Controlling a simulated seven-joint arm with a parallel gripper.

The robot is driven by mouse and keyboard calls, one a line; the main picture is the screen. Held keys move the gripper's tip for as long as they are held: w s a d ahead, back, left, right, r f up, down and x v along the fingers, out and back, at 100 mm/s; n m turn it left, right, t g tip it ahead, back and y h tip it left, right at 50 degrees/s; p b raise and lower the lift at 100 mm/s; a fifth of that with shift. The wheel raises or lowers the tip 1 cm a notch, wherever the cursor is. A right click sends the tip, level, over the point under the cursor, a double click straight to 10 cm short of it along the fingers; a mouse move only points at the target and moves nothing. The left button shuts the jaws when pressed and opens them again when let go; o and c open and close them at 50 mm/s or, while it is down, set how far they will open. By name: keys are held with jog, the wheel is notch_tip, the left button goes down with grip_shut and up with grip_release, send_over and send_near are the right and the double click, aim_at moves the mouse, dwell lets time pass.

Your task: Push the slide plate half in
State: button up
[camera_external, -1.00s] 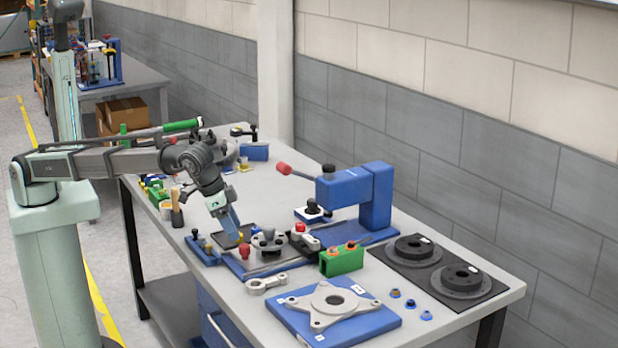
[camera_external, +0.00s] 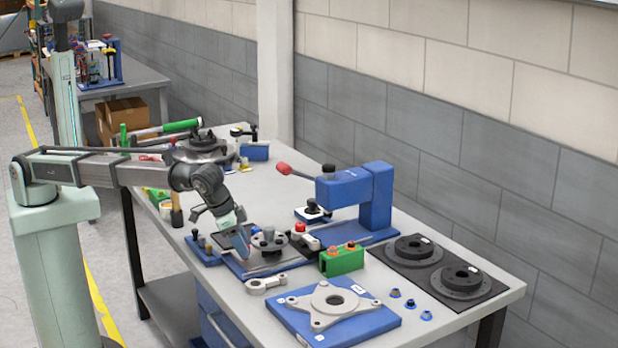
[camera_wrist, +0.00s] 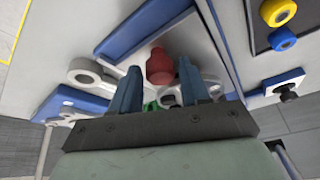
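A low blue fixture (camera_external: 232,265) with metal rails (camera_external: 280,265) stands near the table's front edge. On it is a grey plate with dark knobs (camera_external: 269,241), apparently the slide plate. My gripper (camera_external: 243,246) points down at the left part of this fixture and hides the red knob in the external view. In the wrist view the red knob (camera_wrist: 160,68) appears between the two fingertips of my gripper (camera_wrist: 158,68), with a narrow gap on each side. The fingers are apart. Contact with the knob cannot be made out.
A small blue block with posts (camera_external: 203,248) is just left of the fixture. A blue press (camera_external: 372,205) stands behind. A green block (camera_external: 342,262), a grey link (camera_external: 266,283) and a blue tray with a flanged part (camera_external: 335,300) are close on the right and front.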

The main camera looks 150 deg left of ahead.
aim_at(268, 227)
grip_shut()
dwell(0.3)
jog(key=a, duration=0.9)
jog(key=shift+o, duration=1.5)
grip_release()
